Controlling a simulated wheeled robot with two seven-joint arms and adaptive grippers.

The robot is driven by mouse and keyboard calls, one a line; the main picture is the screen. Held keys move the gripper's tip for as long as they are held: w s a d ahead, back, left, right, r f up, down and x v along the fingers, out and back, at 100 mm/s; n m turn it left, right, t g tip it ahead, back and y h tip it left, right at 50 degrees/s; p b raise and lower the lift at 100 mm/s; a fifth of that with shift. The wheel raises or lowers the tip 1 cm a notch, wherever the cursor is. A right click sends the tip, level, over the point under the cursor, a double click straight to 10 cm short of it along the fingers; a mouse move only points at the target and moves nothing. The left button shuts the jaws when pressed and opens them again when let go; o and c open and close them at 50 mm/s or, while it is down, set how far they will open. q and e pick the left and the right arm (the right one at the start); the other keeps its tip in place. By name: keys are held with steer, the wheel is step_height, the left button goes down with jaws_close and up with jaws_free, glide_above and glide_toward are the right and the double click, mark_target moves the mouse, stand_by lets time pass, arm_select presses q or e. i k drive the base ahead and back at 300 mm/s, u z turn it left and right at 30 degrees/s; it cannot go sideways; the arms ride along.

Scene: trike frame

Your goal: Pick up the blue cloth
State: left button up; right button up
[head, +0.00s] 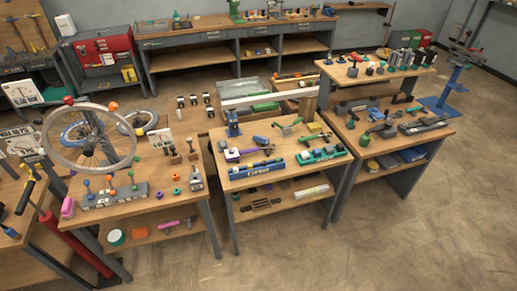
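A flat blue item (411,155) lies on the lower shelf of the right workbench (408,134). It may be the blue cloth, but it is too small and shaded to tell for sure. A grey-blue flat item (388,161) lies beside it on the left. The bench top above partly shades both. Neither of my grippers is in view.
The middle workbench (285,181) holds clamps and a blue tool rack (257,167). The left workbench (150,205) carries a wheel (88,163) and small coloured parts. The floor (400,240) at lower right is clear.

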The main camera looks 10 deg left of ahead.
mark_target(257, 138)
steer(key=z, duration=1)
steer(key=i, duration=1.65)
steer(key=u, duration=0.5)
